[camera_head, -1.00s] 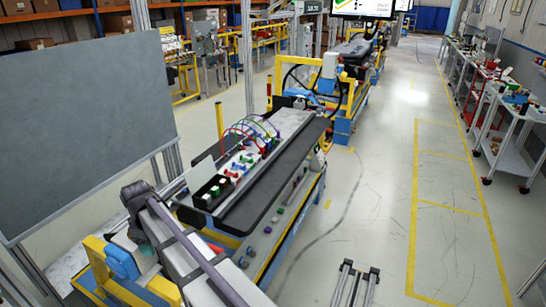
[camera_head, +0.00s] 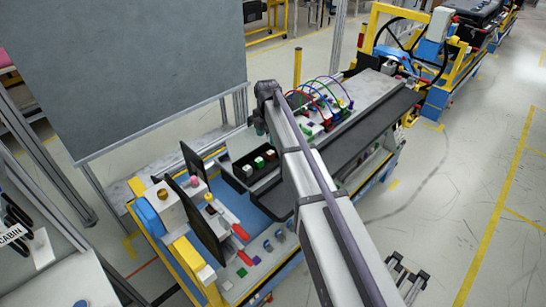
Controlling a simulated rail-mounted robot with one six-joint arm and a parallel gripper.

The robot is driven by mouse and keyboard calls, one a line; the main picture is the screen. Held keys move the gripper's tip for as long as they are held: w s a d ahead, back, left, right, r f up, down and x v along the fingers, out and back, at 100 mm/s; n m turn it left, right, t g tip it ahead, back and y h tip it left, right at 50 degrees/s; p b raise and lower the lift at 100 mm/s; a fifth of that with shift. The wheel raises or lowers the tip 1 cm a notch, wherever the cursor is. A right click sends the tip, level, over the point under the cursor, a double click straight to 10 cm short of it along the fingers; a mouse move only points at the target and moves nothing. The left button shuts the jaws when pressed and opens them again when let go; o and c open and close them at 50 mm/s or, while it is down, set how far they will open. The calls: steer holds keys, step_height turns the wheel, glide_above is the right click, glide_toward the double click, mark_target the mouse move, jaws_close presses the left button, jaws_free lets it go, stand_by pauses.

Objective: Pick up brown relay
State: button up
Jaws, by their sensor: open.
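A black tray (camera_head: 237,183) on the workbench, left of my arm, holds a short row of small block-like relays. The right one looks brown and is likely the brown relay (camera_head: 271,155). A pale and green block (camera_head: 259,162) sits beside it, and another (camera_head: 247,171) is further left. My arm reaches up from the bottom of the picture to above and behind the tray. My gripper (camera_head: 260,130) hangs from its far end, small and dark, apart from the relays. It is open and seems empty, though its fingers are hard to make out.
A board with colored cables (camera_head: 322,100) stands right of the tray. Black upright panels (camera_head: 205,225), red-handled tools (camera_head: 240,232) and small colored parts lie toward the near left. A large grey panel (camera_head: 150,75) stands behind the bench.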

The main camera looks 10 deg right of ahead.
mark_target(268, 154)
steer(key=f+b, duration=0.4)
steer(key=f, duration=0.1)
steer(key=shift+s+a+f, duration=0.1)
steer(key=shift+a, duration=0.1)
steer(key=shift+d, duration=0.1)
steer(key=shift+f, duration=0.1)
step_height(268, 154, down, 5)
steer(key=b, duration=0.5)
steer(key=shift+r, duration=0.25)
steer(key=c, duration=1.1)
step_height(268, 154, up, 10)
steer(key=p, duration=1)
steer(key=shift+r, duration=0.15)
steer(key=shift+f, duration=0.2)
